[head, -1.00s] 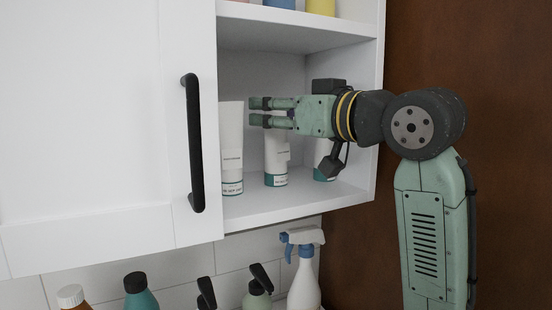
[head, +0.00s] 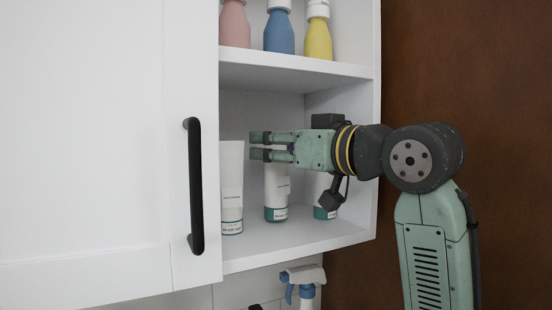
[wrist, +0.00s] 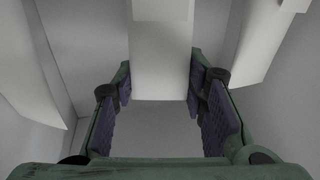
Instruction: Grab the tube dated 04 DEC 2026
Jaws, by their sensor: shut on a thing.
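Three white tubes with teal bases and small date labels stand in the lower compartment of the open cabinet: a left tube (head: 232,185), a middle tube (head: 276,192) and a right tube (head: 325,206). The date print is too small to read surely. My gripper (head: 258,146) reaches in from the right and is shut on the upper part of the middle tube. In the wrist view, the middle tube (wrist: 160,55) shows between the purple-padded fingers (wrist: 160,95). My arm partly hides the right tube. I cannot tell whether the middle tube is off the shelf.
The left tube stands close beside my fingertips. Pink (head: 235,24), blue (head: 279,32) and yellow (head: 318,36) bottles stand on the shelf above. The white door with a black handle (head: 195,186) is at left. A spray bottle (head: 304,278) is below the cabinet.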

